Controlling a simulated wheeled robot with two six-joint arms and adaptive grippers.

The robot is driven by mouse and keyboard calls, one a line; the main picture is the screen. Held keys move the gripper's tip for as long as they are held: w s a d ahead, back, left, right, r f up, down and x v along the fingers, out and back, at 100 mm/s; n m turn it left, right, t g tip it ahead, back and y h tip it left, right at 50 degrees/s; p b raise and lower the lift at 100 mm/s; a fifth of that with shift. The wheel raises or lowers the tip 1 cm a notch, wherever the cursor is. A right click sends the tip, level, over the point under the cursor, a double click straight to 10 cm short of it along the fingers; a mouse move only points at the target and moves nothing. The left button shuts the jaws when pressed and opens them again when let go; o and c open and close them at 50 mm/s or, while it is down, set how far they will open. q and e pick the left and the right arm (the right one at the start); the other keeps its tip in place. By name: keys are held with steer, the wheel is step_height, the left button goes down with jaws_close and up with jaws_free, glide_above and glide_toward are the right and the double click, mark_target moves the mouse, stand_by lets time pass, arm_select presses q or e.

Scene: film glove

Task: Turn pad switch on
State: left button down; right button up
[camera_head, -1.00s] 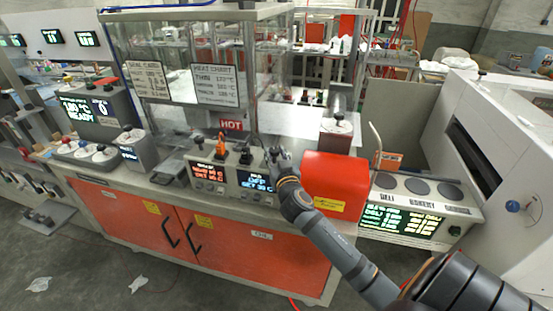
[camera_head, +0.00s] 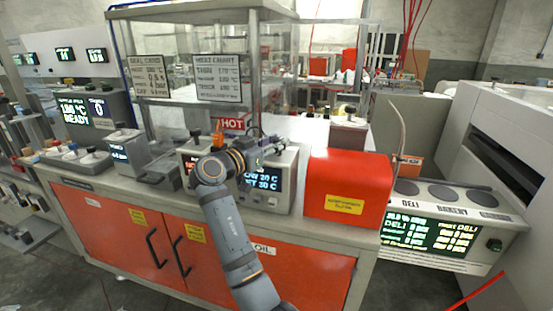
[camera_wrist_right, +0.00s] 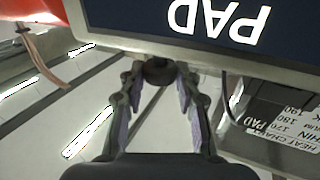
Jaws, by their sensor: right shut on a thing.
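The pad switch shows in the right wrist view as a dark round knob (camera_wrist_right: 160,72) between my fingertips, beside a panel (camera_wrist_right: 215,18) lettered PAD. My right gripper (camera_wrist_right: 158,82) is shut on this switch. In the head view my right gripper (camera_head: 272,150) is at the top of the grey pad control box (camera_head: 288,162), and it hides the switch there. The box's lit display (camera_head: 262,180) seems to read LOW 20 C, SET 30 C. My left gripper is in neither view.
A red box (camera_head: 348,185) stands close to the right of the control box. An orange switch (camera_head: 218,138) and a HOT sign (camera_head: 232,124) are near the gripper's left. A glass-walled enclosure with a heat chart (camera_head: 217,78) rises behind. The orange cabinet (camera_head: 300,270) is below.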

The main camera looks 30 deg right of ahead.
steer(key=shift+w+f+m+g+b, duration=0.15)
steer(key=shift+m+g+b, duration=0.15)
steer(key=shift+g, duration=0.2)
steer(key=shift+m+g+b, duration=0.4)
steer(key=shift+m+g, duration=0.2)
steer(key=shift+g, duration=0.3)
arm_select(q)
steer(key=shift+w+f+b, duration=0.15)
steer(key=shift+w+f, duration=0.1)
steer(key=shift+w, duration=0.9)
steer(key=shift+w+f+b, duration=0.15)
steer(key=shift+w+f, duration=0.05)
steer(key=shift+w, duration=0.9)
arm_select(e)
steer(key=shift+m+g+h, duration=0.3)
steer(key=shift+m+g, duration=0.2)
steer(key=shift+g, duration=0.3)
steer(key=o, duration=1.2)
steer(key=shift+c, duration=0.2)
